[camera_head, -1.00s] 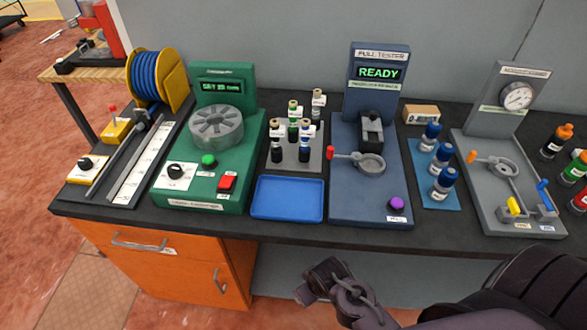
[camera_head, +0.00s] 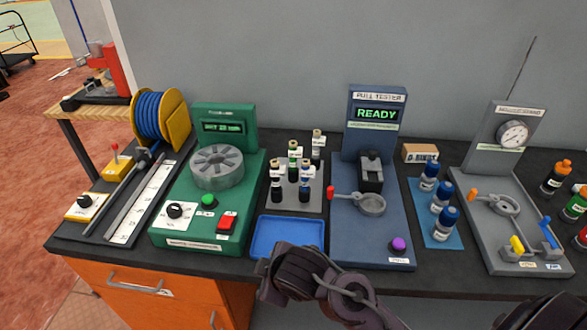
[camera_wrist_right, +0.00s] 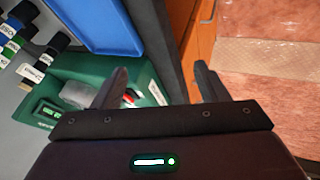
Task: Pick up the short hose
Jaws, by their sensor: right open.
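I cannot make out a separate short hose for certain. A coiled blue hose (camera_head: 149,113) is on a yellow reel (camera_head: 177,110) at the back left. In front of it, on the cutting station with a white ruler (camera_head: 141,203), lies a long thin grey bar (camera_head: 123,185); I cannot tell whether it is a hose. My right gripper (camera_head: 268,278) is low at the bench's front edge, by the blue tray (camera_head: 288,237). In the right wrist view its fingers (camera_wrist_right: 160,78) are apart with nothing between them. My left gripper is out of view.
The green machine (camera_head: 205,236) stands left of the blue tray and the pull tester (camera_head: 375,125) right of it. Bottles in a rack (camera_head: 314,201), blue-capped bottles on a mat (camera_head: 432,240) and a gauge station (camera_head: 484,160) crowd the bench. Orange drawers (camera_head: 95,275) are below.

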